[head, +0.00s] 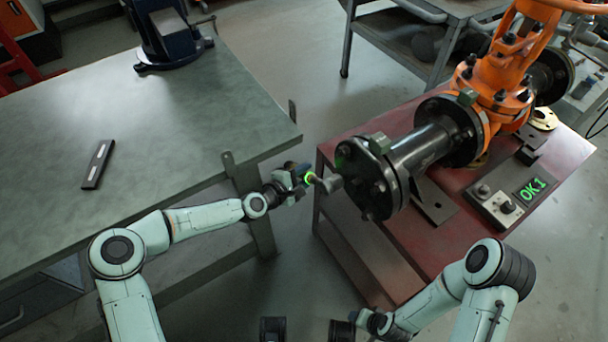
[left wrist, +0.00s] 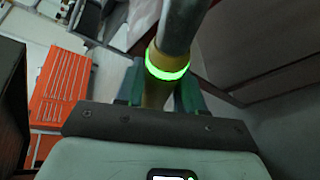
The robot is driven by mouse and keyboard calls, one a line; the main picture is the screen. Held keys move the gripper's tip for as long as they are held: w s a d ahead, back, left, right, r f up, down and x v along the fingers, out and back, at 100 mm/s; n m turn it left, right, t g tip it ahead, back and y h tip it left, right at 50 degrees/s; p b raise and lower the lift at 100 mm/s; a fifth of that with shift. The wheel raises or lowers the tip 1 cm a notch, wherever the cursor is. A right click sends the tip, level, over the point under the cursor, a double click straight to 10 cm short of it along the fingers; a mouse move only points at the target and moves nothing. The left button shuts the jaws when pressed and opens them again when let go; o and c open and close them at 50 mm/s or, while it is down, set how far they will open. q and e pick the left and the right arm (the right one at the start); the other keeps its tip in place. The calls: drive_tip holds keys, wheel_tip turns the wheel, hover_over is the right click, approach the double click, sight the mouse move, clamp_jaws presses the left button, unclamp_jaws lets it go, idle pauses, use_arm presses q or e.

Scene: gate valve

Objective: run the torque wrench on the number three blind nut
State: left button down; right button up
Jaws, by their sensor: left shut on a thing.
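My left gripper (head: 302,178) is shut on the torque wrench (head: 327,184), a grey metal tool with a glowing green ring. In the left wrist view the wrench's shaft (left wrist: 180,25) runs up from between the two fingers (left wrist: 160,92). The black blind flange (head: 366,174), with several nuts around its face, closes the near end of the pipe. The wrench's head is close to the flange's left side; I cannot tell whether it touches a nut, or which nut is number three. My right gripper (head: 362,322) is low at the bottom edge, its fingers unclear.
The orange valve (head: 495,75) and pipe stand on a red bench (head: 455,235). A control box (head: 497,207) and a display with green text like "OK1" (head: 532,188) sit there. The green table (head: 190,110) holds a dark bar (head: 98,164) and a blue vise (head: 172,35).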

use_arm(q)
drive_tip(key=shift+w+d+r, duration=0.25)
drive_tip(key=shift+w+d, duration=0.1)
drive_tip(key=shift+d, duration=0.2)
idle(1.9)
drive_tip(key=shift+s+a+f+b, duration=0.1)
drive_tip(key=shift+s+a+b, duration=0.05)
drive_tip(key=shift+a+b, duration=0.15)
idle(1.1)
drive_tip(key=shift+a, duration=0.1)
drive_tip(key=shift+s+a+p, duration=0.4)
drive_tip(key=shift+s+a, duration=0.8)
drive_tip(key=shift+a, duration=0.3)
